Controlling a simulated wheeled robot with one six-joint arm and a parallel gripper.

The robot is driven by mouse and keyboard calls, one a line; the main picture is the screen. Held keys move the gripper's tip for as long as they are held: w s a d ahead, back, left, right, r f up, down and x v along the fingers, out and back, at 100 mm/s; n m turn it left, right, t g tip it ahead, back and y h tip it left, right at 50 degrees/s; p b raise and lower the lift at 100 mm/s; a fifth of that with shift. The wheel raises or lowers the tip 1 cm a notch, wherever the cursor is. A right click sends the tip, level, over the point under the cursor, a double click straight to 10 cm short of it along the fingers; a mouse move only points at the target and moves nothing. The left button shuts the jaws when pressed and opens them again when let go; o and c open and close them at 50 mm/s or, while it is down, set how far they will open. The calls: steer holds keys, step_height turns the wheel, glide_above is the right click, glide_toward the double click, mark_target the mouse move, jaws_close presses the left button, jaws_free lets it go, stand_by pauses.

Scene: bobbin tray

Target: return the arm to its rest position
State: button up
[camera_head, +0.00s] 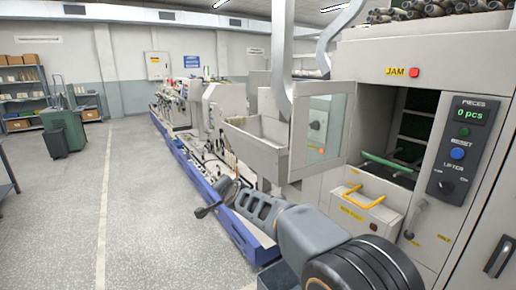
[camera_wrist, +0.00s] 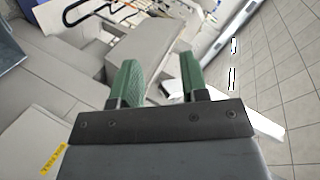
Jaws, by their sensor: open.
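My gripper (camera_wrist: 160,78) shows in the wrist view with two green fingers spread well apart. The gap between them is empty, with the machine's pale surfaces and the floor behind it. In the head view my grey arm reaches from the lower right toward the middle, in front of the machine. The gripper's fingers cannot be made out clearly in the head view.
The machine has an open bay with a green bar (camera_head: 388,163), a drawer with a yellow handle (camera_head: 365,196), and a control panel (camera_head: 459,150) reading "0 pcs". A blue rail (camera_head: 208,196) runs along the machine line.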

steer(key=s+d+f+n+g+h, duration=0.2)
steer(key=s+d+f+g, duration=0.1)
steer(key=s+d, duration=0.6)
steer(key=s+d+f+n+g+h, duration=0.2)
steer(key=s+d+f, duration=0.2)
steer(key=s+d, duration=0.5)
steer(key=s+d+f+n+g+h, duration=0.2)
steer(key=s+d, duration=0.7)
steer(key=s, duration=0.5)
steer(key=shift+d+f+n+g, duration=0.2)
steer(key=shift+f+n+g, duration=0.3)
steer(key=shift+f+g, duration=0.35)
